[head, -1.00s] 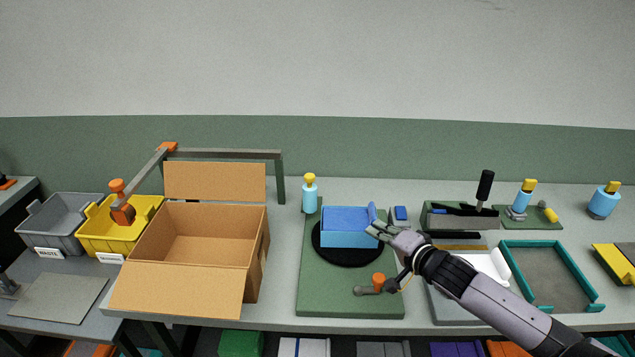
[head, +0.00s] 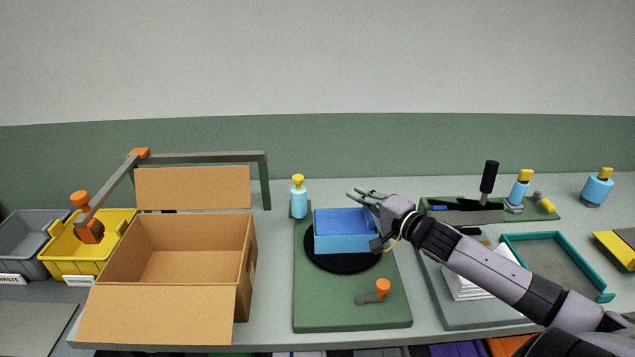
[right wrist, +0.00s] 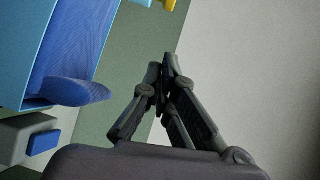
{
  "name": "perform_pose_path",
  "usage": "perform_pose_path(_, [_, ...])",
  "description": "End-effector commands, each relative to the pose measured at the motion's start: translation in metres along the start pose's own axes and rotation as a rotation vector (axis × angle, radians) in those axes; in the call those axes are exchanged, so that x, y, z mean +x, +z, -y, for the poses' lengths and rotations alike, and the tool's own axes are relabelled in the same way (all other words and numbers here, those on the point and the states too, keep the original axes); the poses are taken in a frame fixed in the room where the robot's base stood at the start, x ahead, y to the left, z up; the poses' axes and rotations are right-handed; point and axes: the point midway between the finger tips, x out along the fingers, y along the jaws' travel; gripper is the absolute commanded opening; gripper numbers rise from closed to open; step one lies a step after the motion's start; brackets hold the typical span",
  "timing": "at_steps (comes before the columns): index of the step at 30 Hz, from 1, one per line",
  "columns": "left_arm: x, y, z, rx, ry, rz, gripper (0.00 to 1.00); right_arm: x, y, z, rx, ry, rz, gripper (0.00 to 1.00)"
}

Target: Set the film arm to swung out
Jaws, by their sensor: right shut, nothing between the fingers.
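A green base (head: 352,314) on the bench carries a black turntable (head: 345,262) with an open-topped blue box (head: 345,243) on it. A light blue cylinder with a yellow top (head: 299,200) stands upright at the base's back left corner. A short grey crank with an orange knob (head: 382,287) lies at the base's front right, knob to the right. I cannot tell which part is the film arm. My right gripper (head: 360,195) is shut and empty above the box's back right corner; its fingertips meet in the right wrist view (right wrist: 166,65). My left gripper is out of view.
Yellow (head: 70,262) and grey bins stand beyond.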

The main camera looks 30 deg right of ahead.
Motion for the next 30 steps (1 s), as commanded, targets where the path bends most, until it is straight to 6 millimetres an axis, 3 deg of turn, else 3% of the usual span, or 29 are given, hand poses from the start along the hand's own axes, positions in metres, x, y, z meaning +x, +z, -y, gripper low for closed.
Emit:
perform_pose_path(26, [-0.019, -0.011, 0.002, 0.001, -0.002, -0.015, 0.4, 0.098, -0.001, 0.003, -0.001, -0.001, -0.002, 0.0])
perform_pose_path(30, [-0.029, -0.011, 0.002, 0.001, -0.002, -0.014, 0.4, 0.113, 0.016, 0.003, 0.002, -0.001, 0.002, 0.0])
